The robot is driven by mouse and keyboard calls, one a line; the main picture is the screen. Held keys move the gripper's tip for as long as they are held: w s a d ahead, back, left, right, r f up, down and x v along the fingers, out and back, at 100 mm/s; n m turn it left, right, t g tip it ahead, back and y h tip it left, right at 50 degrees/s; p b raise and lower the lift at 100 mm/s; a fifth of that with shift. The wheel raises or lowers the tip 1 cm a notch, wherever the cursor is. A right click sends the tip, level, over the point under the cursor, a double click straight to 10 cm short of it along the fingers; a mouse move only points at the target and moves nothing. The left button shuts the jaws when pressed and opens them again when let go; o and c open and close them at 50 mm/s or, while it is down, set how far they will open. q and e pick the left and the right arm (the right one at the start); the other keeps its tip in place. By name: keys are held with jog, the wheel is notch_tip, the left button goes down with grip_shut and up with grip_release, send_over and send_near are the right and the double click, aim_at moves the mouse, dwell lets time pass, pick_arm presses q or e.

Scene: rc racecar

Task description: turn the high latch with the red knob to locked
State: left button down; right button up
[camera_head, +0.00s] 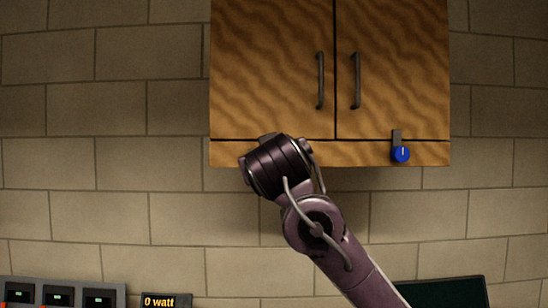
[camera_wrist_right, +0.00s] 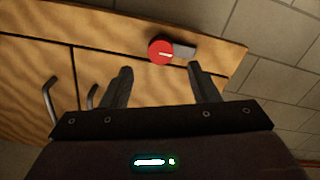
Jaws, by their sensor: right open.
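The red knob (camera_wrist_right: 161,51) is a round disc with a pale line across its face, on the wooden strip of the cabinet in the right wrist view. A grey latch bar (camera_wrist_right: 184,51) sticks out from it to the picture's right. My right gripper (camera_wrist_right: 159,69) is open, its two dark fingers apart and pointing toward the strip. The red knob appears between the fingertips, slightly beyond them; I see no contact. In the head view my right wrist (camera_head: 275,165) covers the strip's left part and hides the red knob and fingers. My left gripper is out of view.
The wooden cabinet (camera_head: 270,60) has two closed doors with dark handles. A blue knob (camera_head: 400,154) with a grey bar pointing up sits at the strip's right. Below are a switch panel (camera_head: 75,284) and a "0 watt" display (camera_head: 165,301). The brick wall between is clear.

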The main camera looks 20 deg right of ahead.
jog(key=p+x, duration=0.3)
jog(key=x, duration=0.4)
jog(key=shift+w+f, duration=0.15)
jog(key=c, duration=1)
jog(key=shift+a+r+m+b, duration=0.15)
jog(key=shift+m+b, duration=1.4)
jog(key=shift+m, duration=2.95)
jog(key=shift+a+r+m+b, duration=0.1)
jog(key=shift+m+b, duration=1.4)
jog(key=shift+m, duration=3)
jog(key=shift+f, duration=0.1)
